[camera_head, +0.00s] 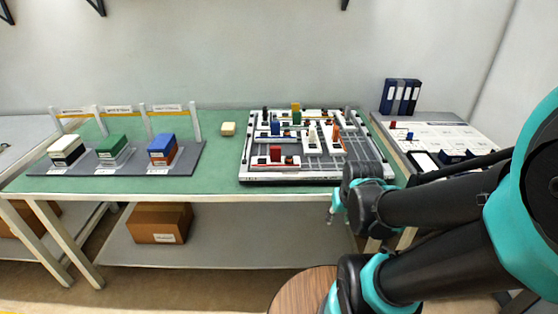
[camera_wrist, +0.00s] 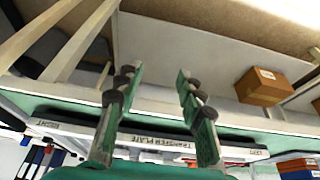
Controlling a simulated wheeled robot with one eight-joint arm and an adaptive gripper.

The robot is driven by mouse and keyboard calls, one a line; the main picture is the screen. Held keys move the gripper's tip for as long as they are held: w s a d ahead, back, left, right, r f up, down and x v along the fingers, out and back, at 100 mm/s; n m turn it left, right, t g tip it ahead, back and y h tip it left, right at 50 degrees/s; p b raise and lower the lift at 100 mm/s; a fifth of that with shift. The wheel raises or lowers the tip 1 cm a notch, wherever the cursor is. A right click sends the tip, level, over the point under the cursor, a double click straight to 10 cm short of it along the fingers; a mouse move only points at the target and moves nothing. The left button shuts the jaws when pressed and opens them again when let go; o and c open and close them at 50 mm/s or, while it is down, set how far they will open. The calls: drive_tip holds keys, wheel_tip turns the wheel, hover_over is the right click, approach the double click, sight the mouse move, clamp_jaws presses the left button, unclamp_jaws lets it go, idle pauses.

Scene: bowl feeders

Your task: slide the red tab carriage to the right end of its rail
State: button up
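The red tab carriage (camera_head: 275,153) stands at the front left of the white-and-grey rail board (camera_head: 250,181) on the green table. Its rail is too small to make out clearly, so I cannot tell its exact place along it. My gripper (camera_head: 335,211) is low, in front of the table's front edge, to the right of and below the red tab, and apart from it. In the wrist view my gripper (camera_wrist: 158,82) has its two fingers spread with nothing between them. The board's front edge (camera_wrist: 150,142), lettered "TRANSFER PLATE", shows beyond the fingers; the red tab is not visible there.
Other tabs, blue (camera_head: 275,128), orange (camera_head: 336,131) and yellow (camera_head: 296,107) among them, stand on the board. A grey tray (camera_head: 190,166) with white, green and blue-topped boxes is at left. A cardboard box (camera_head: 160,223) sits on the lower shelf. A side table (camera_head: 440,130) stands right.

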idle(0.3)
drive_tip(key=shift+o, duration=1.3)
drive_tip(key=shift+w+r, duration=0.1)
drive_tip(key=shift+o, duration=0.7)
drive_tip(key=w+a+r+g, duration=0.1)
drive_tip(key=w+a+r, duration=0.2)
drive_tip(key=w+r, duration=0.3)
drive_tip(key=w+a+r+g, duration=0.1)
drive_tip(key=w+a+r, duration=0.3)
drive_tip(key=w, duration=0.5)
wheel_tip(320, 180, up, 3)
drive_tip(key=shift+w+a+f, duration=0.2)
drive_tip(key=shift+w, duration=0.1)
wheel_tip(320, 180, up, 12)
drive_tip(key=g, duration=0.2)
hover_over(276, 147)
wheel_tip(276, 147, down, 17)
drive_tip(key=shift+a+r, duration=0.1)
clamp_jaws()
